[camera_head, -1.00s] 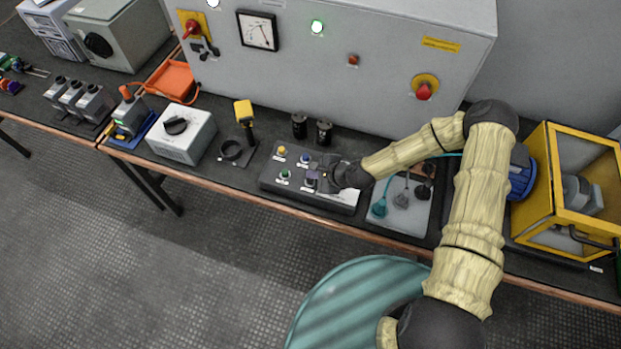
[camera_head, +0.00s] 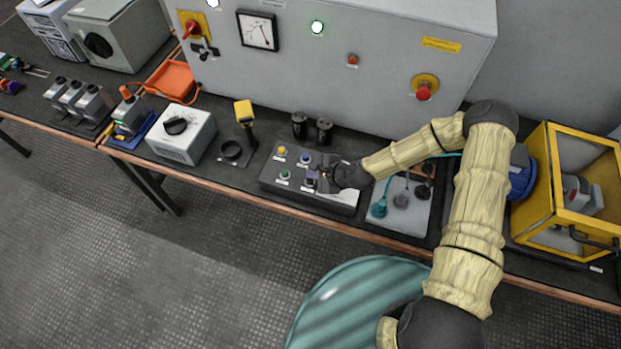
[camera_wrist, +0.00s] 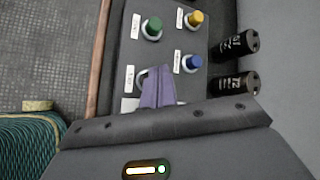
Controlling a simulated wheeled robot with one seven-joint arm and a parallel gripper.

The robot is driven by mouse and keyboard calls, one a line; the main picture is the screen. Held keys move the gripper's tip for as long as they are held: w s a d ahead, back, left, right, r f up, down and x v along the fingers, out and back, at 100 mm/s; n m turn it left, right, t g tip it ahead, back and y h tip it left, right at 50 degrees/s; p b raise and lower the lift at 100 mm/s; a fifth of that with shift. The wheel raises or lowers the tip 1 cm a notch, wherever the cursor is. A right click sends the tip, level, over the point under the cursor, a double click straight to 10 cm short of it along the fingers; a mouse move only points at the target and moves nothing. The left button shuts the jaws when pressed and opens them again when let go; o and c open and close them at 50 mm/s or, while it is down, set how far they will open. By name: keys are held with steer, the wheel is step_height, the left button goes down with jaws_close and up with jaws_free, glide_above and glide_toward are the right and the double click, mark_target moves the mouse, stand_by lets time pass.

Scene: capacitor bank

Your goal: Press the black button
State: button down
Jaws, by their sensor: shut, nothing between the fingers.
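The grey button box (camera_head: 333,201) lies on the bench and carries a yellow button (camera_head: 281,150), a blue button (camera_head: 305,159) and a green button (camera_head: 285,174). The same yellow (camera_wrist: 195,18), blue (camera_wrist: 194,62) and green (camera_wrist: 153,27) buttons show in the wrist view. My gripper (camera_head: 313,175) is shut and empty, its purple fingertips (camera_wrist: 157,88) over the fourth button position, beside the green and blue ones. The black button there is mostly hidden by the fingers; part of a pale ring (camera_wrist: 141,76) shows beside them. I cannot tell whether the fingertips touch it.
Two black cylinders (camera_head: 324,132) stand behind the box, before the grey cabinet (camera_head: 330,70). A plate with hanging cables (camera_head: 405,217) lies right of the box, and a yellow cage (camera_head: 548,190) stands farther right. A yellow-headed tool (camera_head: 243,108) stands at left.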

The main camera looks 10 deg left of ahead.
steer(key=shift+f, duration=0.1)
stand_by(0.3)
steer(key=shift+f+b, duration=1.05)
steer(key=shift+f, duration=0.2)
stand_by(1.3)
steer(key=shift+r, duration=0.1)
steer(key=shift+r+p, duration=1)
steer(key=shift+r, duration=0.3)
step_height(320, 180, up, 5)
steer(key=p, duration=0.3)
steer(key=shift+p, duration=0.3)
steer(key=shift+d, duration=0.1)
stand_by(0.4)
